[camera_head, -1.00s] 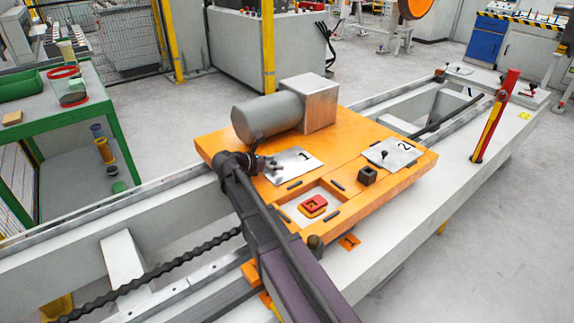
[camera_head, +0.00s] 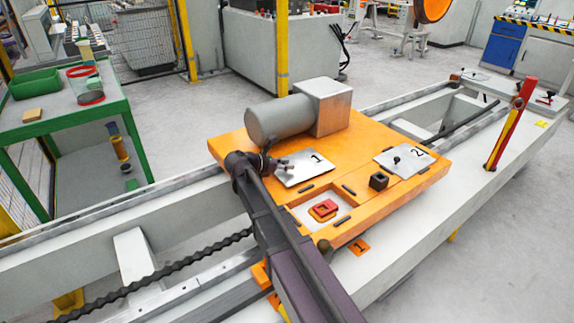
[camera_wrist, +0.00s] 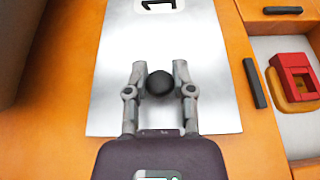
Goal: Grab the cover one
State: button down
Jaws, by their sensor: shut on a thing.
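Cover one is a silver plate (camera_head: 309,171) marked "1", on the orange top of the machine carriage (camera_head: 233,142). It fills the middle of the wrist view (camera_wrist: 215,105). My gripper (camera_head: 279,165) is at its left part. In the wrist view, my gripper (camera_wrist: 159,75) has one finger on each side of the plate's round black knob (camera_wrist: 159,84) and is shut on it. I cannot tell whether the plate rests on the top or is slightly raised.
A second silver cover (camera_head: 408,163) marked "2" lies to the right. A green table (camera_head: 80,120) is at the left.

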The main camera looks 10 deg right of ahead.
jog(key=shift+r+p, duration=1.4)
jog(key=shift+r, duration=0.2)
jog(key=s+r+p, duration=0.1)
jog(key=s, duration=1.5)
jog(key=shift+a, duration=0.45)
